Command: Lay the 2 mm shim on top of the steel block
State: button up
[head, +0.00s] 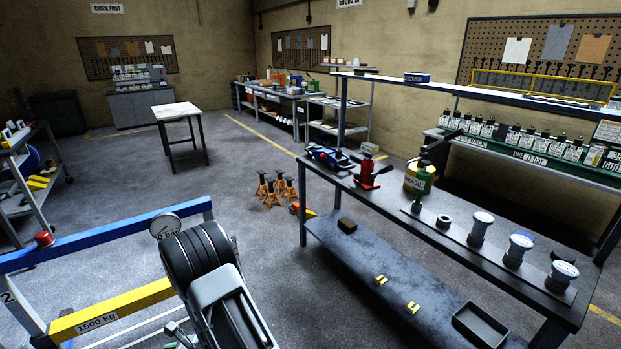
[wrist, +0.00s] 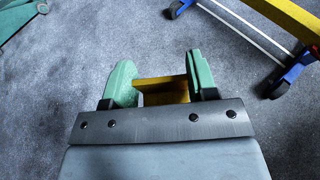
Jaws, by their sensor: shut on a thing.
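My gripper (wrist: 161,83) has green fingers in the wrist view. It is shut on a yellow piece (wrist: 160,80), held over bare grey floor. This piece could be the 2 mm shim, but no marking on it can be read. In the head view, two small yellow pieces (head: 381,280) (head: 412,307) lie on the lower shelf of the bench at right. A dark brown block (head: 347,225) sits farther back on that shelf; I cannot tell whether it is the steel block.
The bench (head: 455,237) carries a red jack (head: 371,172), bottles and spools. A dark tray (head: 479,325) is on its lower shelf. Orange stands (head: 274,187) are on the floor behind. A blue and yellow frame (head: 110,308) stands at left. Open floor (head: 290,265) lies between.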

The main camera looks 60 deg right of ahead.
aim_at(370, 145)
jog(key=i, duration=1.35)
jog(key=z, duration=2.8)
jog(key=i, duration=1.6)
